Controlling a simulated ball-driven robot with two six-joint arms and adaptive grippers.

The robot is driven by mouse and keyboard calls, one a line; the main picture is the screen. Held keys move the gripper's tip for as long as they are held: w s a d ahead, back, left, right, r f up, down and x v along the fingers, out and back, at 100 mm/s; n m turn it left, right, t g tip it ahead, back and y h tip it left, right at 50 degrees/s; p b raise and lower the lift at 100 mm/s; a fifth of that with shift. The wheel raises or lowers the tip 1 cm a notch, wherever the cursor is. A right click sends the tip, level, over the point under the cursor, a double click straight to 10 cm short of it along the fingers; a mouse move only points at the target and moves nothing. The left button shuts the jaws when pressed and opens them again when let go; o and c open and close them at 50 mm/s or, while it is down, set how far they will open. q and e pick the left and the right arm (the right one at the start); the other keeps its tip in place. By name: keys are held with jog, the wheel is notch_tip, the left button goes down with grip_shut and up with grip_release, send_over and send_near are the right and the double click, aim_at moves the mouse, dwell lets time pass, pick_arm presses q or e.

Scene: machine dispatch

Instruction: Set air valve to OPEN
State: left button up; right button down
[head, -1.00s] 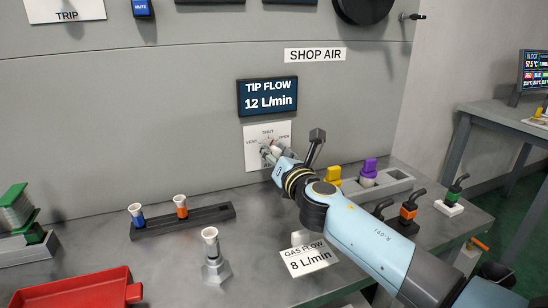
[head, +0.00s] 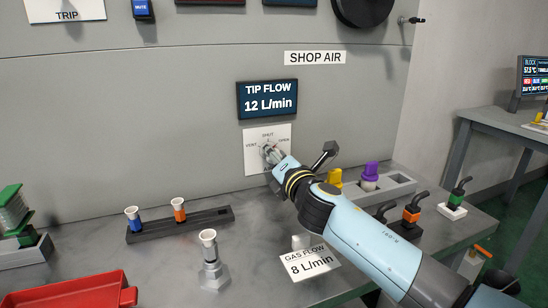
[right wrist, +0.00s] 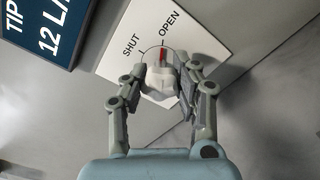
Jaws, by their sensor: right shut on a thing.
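The air valve is a pale knob (right wrist: 160,82) with a red pointer mark, on a white plate (head: 252,162) on the grey wall below the TIP FLOW display. The plate carries VENT at left, SHUT at top and OPEN at right in the head view. In the right wrist view the red mark points up, close to the OPEN label (right wrist: 170,23) and to the right of the SHUT label (right wrist: 131,45). My right gripper (head: 270,152) is shut on the knob, one finger on each side. It mostly hides the knob in the head view. My left gripper is out of view.
The TIP FLOW display (head: 267,98) reads 12 L/min. On the bench below are a dark rack (head: 150,236) with blue and orange pieces, a metal stand (head: 212,272), a red tray (head: 80,292) and, at right, several lever valves.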

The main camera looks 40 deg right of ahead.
jog(key=shift+f, duration=0.1)
jog(key=c, duration=0.9)
grip_release()
jog(key=shift+c, duration=0.2)
jog(key=shift+s, duration=0.1)
jog(key=v, duration=1.2)
jog(key=shift+f, duration=0.1)
